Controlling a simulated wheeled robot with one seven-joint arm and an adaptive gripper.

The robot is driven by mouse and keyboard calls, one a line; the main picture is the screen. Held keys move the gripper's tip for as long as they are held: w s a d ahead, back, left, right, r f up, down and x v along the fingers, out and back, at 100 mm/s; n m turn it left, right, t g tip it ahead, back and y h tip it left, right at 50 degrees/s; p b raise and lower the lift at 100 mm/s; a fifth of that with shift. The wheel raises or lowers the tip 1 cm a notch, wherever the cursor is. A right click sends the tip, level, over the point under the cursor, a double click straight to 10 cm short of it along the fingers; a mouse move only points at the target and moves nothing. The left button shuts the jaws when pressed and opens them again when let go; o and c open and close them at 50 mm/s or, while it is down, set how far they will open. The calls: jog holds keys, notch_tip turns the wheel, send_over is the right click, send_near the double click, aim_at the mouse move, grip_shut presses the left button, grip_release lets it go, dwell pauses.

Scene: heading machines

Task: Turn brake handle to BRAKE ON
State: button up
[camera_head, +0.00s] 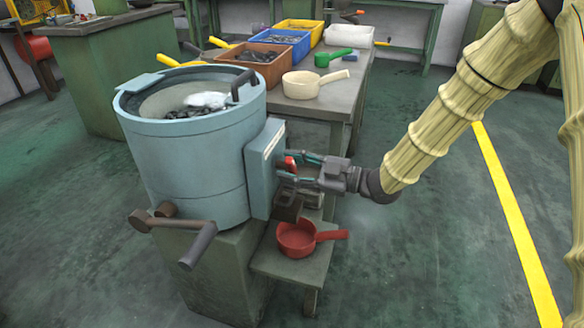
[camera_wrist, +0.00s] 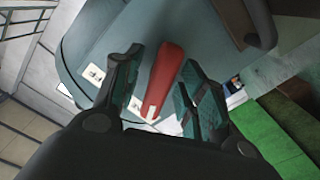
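The brake handle (camera_wrist: 164,75) is a red lever with a pale tip. In the wrist view it lies between the two open fingers of my gripper (camera_wrist: 158,98), with a gap on each side. In the head view the red handle (camera_head: 290,163) shows as a small patch at the blue-grey box on the machine's side, and my gripper (camera_head: 298,170) reaches to it from the right. White label plates (camera_wrist: 95,74) show beside the handle; their text is too small to read. The handle's base is partly hidden in the head view.
The blue-grey tub machine (camera_head: 190,150) has a crank (camera_head: 190,238) at its front. A red scoop (camera_head: 297,238) sits on a low shelf below my gripper. A table with bins (camera_head: 285,42) and a cream scoop (camera_head: 305,86) stands behind. The floor at right is clear.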

jog(key=v, duration=1.2)
dwell(0.5)
